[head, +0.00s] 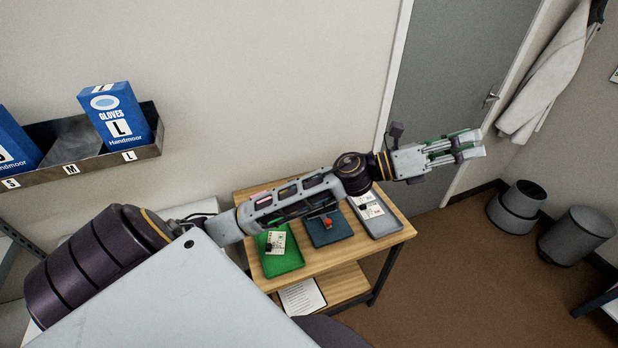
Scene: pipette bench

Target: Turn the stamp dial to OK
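My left arm reaches across the view from the lower left, over the small wooden table. Its gripper (478,143) is beyond the table's right side, in front of the grey door. No dial or OK mark can be made out. My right gripper is not in view.
The wooden table (400,233) also holds a green tray (283,264) and a grey tray (385,228), each with a white card. Papers (301,298) lie on its lower shelf. A glove box (116,115) stands in a wall rack. Dark bins (577,236) stand right.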

